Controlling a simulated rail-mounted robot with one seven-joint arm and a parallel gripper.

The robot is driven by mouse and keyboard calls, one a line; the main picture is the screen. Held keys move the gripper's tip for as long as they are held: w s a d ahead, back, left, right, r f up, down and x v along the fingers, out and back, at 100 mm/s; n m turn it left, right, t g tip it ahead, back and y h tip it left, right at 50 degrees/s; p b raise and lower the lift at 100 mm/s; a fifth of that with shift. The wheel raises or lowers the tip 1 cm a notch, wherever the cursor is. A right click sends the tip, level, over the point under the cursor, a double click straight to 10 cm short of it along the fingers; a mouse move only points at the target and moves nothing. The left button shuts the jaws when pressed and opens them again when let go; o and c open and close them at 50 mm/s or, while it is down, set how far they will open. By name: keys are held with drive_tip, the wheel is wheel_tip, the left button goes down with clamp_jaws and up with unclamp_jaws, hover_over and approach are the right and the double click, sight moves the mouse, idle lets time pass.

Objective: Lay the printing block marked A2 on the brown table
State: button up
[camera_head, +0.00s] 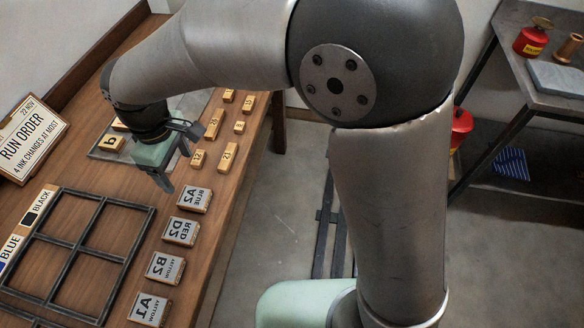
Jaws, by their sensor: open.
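The printing block marked A2 (194,200) has a pale face with mirrored lettering that reads BLUE and A2. It lies face up on the brown wooden table (190,285), near the right edge, at the far end of a row of similar blocks. My gripper (176,172) is open and points down, just beyond A2 and a little to its left. I see nothing between its fingers. The gap between the gripper and the block looks small, but I cannot tell its height above the table.
Blocks D2 (181,231), B2 (165,268) and A1 (150,309) lie nearer in the row. A dark divided frame (110,258) lies to the left. Several small wooden number blocks (228,157) lie beyond my gripper. A RUN ORDER sign (30,140) stands at left.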

drive_tip(key=w+d+r+m, duration=0.1)
drive_tip(key=d+m, duration=0.2)
drive_tip(key=d, duration=0.7)
drive_tip(key=w+d+r+m, duration=0.15)
drive_tip(key=d+m, duration=0.25)
drive_tip(key=d, duration=0.5)
drive_tip(key=s+d+f+m, duration=0.1)
drive_tip(key=s+d+m, duration=0.3)
drive_tip(key=d, duration=0.4)
drive_tip(key=s+d+f+m, duration=0.1)
drive_tip(key=s+d+m, duration=0.3)
drive_tip(key=d, duration=0.5)
drive_tip(key=shift+s+f, duration=0.35)
drive_tip(key=shift+s, duration=0.35)
drive_tip(key=shift+r+p, duration=0.6)
drive_tip(key=shift+r, duration=0.1)
